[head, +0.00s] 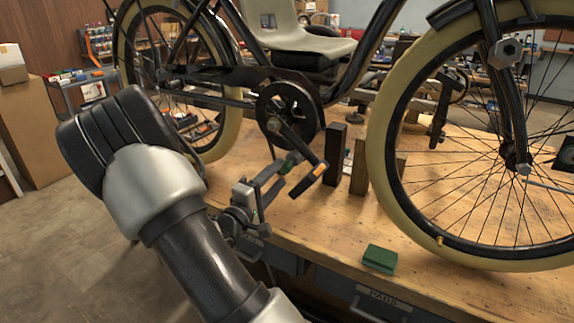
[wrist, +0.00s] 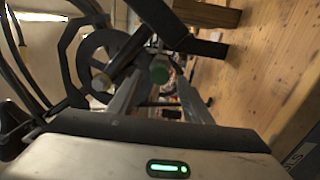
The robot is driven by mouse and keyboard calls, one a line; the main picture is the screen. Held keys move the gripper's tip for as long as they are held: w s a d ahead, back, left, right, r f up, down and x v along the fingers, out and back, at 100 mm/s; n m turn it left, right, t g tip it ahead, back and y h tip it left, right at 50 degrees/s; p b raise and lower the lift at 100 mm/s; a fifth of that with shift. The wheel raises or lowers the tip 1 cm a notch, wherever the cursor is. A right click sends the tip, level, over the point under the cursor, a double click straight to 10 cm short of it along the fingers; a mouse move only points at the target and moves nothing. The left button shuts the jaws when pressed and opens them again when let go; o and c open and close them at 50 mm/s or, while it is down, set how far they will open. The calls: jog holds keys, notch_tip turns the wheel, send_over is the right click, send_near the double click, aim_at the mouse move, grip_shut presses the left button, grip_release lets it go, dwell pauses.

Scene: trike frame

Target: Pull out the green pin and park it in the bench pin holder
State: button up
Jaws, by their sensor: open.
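The green pin (wrist: 160,72) shows its round green end between my gripper's fingers in the wrist view. A small green spot near the crank and pedal in the head view (head: 293,158) appears to be the same pin. My gripper (head: 280,178) is open, its fingers reaching up and right toward the pin from the bench's front edge. In the wrist view the two grey fingers (wrist: 160,88) lie on either side of the green end, with no clear contact. The pin's shaft is hidden. I cannot clearly identify the bench pin holder.
The trike's crank (head: 288,115) and orange-marked pedal (head: 308,180) are close to my gripper. A dark post (head: 335,153) and wooden block (head: 360,170) stand to the right. A green block (head: 379,258) lies at the wooden bench's (head: 325,228) front edge, with clear bench around it.

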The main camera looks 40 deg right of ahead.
aim_at(290, 160)
jog(key=shift+b+x, duration=0.45)
jog(key=shift+x, duration=3.4)
jog(key=shift+b, duration=0.6)
jog(key=c, duration=1.1)
jog(key=o, duration=1.5)
jog(key=shift+a, duration=0.15)
jog(key=p+v, duration=0.1)
jog(key=v, duration=1.6)
jog(key=shift+s, duration=0.1)
